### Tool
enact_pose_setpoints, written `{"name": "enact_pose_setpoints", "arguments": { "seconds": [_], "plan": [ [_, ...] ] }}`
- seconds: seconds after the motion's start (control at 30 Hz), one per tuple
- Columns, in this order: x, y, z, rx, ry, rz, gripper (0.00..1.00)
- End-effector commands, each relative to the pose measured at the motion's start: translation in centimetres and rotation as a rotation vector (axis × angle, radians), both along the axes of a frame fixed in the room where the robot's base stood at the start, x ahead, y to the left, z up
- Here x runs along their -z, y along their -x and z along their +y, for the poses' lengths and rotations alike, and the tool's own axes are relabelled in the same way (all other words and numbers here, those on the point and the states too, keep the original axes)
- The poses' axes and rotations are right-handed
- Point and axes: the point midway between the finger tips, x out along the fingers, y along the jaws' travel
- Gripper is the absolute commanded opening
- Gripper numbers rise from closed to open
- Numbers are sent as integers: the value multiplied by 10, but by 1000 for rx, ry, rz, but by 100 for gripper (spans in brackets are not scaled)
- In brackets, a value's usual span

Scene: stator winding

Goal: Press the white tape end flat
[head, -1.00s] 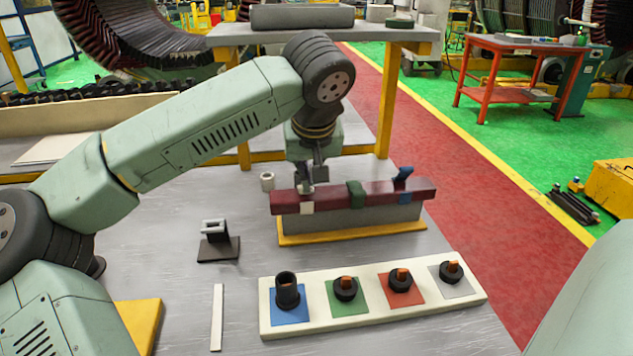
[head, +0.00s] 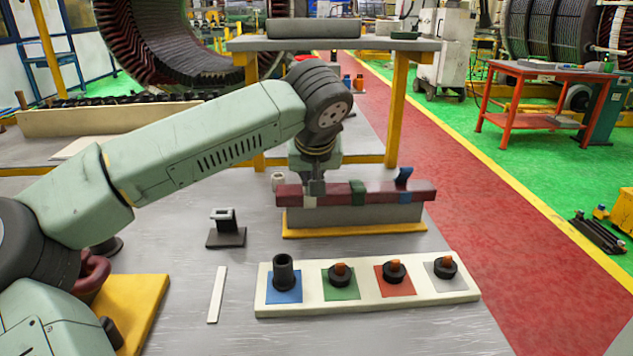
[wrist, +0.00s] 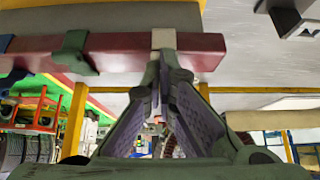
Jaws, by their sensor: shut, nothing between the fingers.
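A dark red bar (head: 330,194) lies on a grey block with a yellow base. A white tape band (head: 309,201) wraps the bar near its left end; it also shows in the wrist view (wrist: 163,39). My gripper (head: 316,187) is shut and empty, pointing down at the bar at the white band. In the wrist view my fingertips (wrist: 166,58) meet right by the white band; I cannot tell whether they touch it. The fingers hide part of the band's top, so its tape end is not clear. A green band (head: 357,192) and a blue band (head: 404,180) are farther right; the blue one's end sticks up.
A dark stand (head: 226,234) is to the left. A cream board (head: 360,299) with coloured squares and black parts lies in front, beside a white strip (head: 217,295). The grey table between is mostly clear.

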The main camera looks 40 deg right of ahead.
Motion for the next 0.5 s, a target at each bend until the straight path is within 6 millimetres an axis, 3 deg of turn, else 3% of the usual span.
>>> {"name": "enact_pose_setpoints", "arguments": {
  "seconds": [0.5],
  "plan": [
    [-2,0,-1,1,0,3,0]
  ]
}}
